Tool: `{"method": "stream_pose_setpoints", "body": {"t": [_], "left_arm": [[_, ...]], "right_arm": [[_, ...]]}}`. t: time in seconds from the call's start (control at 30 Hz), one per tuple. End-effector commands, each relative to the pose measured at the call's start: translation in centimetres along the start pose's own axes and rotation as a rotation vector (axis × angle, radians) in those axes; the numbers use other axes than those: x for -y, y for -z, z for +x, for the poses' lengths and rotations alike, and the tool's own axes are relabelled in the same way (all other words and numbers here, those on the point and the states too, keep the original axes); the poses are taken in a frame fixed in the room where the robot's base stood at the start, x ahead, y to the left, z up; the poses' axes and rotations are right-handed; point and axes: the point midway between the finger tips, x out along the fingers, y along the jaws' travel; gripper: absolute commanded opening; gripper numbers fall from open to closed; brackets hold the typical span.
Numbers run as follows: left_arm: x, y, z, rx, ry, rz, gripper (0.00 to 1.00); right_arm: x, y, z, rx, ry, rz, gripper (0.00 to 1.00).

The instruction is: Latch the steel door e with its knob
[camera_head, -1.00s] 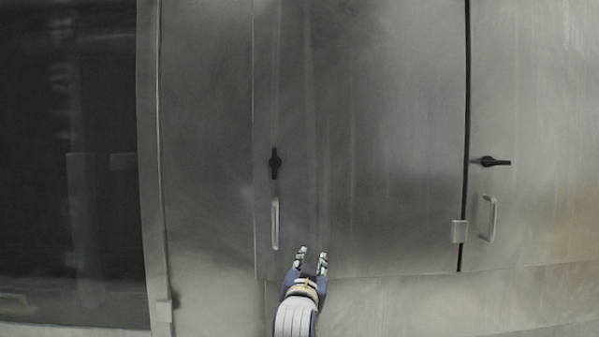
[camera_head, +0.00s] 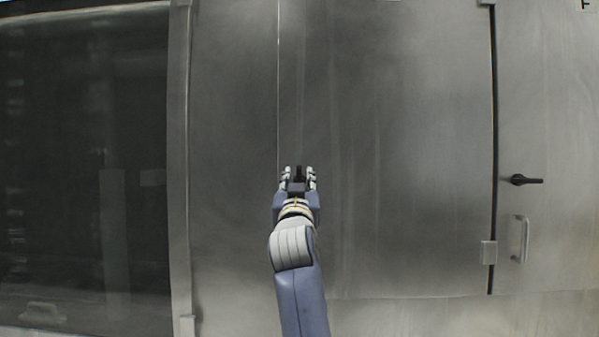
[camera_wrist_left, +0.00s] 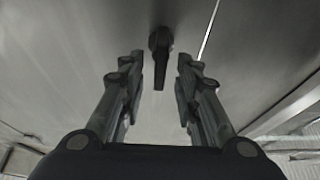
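The steel door e (camera_head: 400,150) is the broad panel in the middle of the head view, and it looks flush with its frame. Its black knob (camera_head: 299,171) points up and down, partly hidden by my left gripper (camera_head: 298,180). In the left wrist view the knob (camera_wrist_left: 160,58) lies between the tips of my left gripper (camera_wrist_left: 161,65), with a gap on both sides. The fingers are open and do not appear to touch it. The door's handle is hidden behind my left arm. My right gripper is not in view.
A door marked F (camera_head: 550,100) stands to the right, with a sideways black knob (camera_head: 525,180) and a pale handle (camera_head: 520,238). A hinge (camera_head: 488,252) sits by the gap. A dark glass panel (camera_head: 80,130) fills the left.

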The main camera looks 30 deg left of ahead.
Motion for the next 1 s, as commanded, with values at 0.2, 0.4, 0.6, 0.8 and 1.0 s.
{"method": "stream_pose_setpoints", "body": {"t": [0.2, 0.4, 0.6, 0.8, 1.0], "left_arm": [[0.0, 0.1, 2.3, 0.001, 0.000, 0.001, 0.30], [0.0, -0.1, 2.9, 0.001, 0.000, 0.000, 0.30], [0.0, -0.1, 2.8, 0.001, 0.000, 0.000, 0.30], [0.0, -0.1, 2.8, 0.001, 0.000, 0.000, 0.00], [0.0, -0.1, 2.8, 0.001, -0.002, 0.004, 0.00]], "right_arm": [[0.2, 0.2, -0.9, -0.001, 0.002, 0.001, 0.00], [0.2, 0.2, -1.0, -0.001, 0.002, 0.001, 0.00], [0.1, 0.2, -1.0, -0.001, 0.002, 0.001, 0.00], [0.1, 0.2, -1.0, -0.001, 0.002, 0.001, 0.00], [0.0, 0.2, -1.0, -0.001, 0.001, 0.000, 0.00]]}}
